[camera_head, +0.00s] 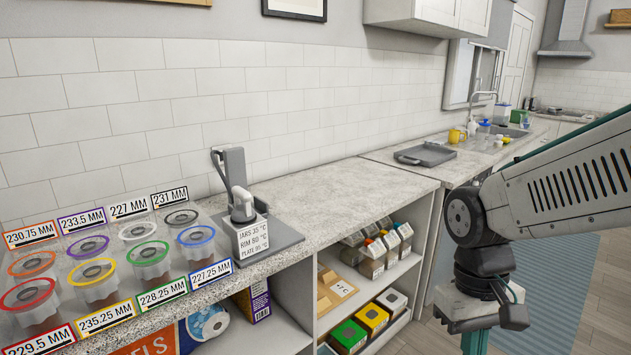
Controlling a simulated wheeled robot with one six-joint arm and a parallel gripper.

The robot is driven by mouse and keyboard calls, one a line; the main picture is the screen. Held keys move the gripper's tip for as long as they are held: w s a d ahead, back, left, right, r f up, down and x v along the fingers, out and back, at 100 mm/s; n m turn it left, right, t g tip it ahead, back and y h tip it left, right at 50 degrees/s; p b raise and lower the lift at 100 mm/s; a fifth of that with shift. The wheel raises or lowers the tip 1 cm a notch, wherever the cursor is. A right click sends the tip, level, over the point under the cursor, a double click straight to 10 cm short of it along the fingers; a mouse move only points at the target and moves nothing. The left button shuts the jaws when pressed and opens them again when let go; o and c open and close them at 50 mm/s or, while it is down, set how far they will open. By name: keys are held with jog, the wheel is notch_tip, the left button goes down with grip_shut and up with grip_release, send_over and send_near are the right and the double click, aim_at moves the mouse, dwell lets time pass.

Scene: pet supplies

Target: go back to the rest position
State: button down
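My arm (565,190) fills the right side of the view. A thick grey link runs from the right edge down to a dark round joint, with a black mount and teal parts below it. My gripper is not in view, so I cannot see its fingers or whether it holds anything. The arm stands in front of the counter's right part and the floor, apart from the jars.
Several jars with coloured rims (150,252) and size labels stand on the left counter. A grey device (238,190) with a label stands beside them. Shelves below hold boxes (373,318). A dark tray (424,154) lies farther back. Counter between device and tray is clear.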

jog(key=s+d+r+m+t, duration=0.1)
jog(key=s+d+r+t, duration=0.2)
jog(key=s+r, duration=0.4)
jog(key=shift+s+d+r+m+t+y, duration=0.3)
jog(key=shift+s+d+r+t, duration=0.1)
jog(key=shift+r+t, duration=0.1)
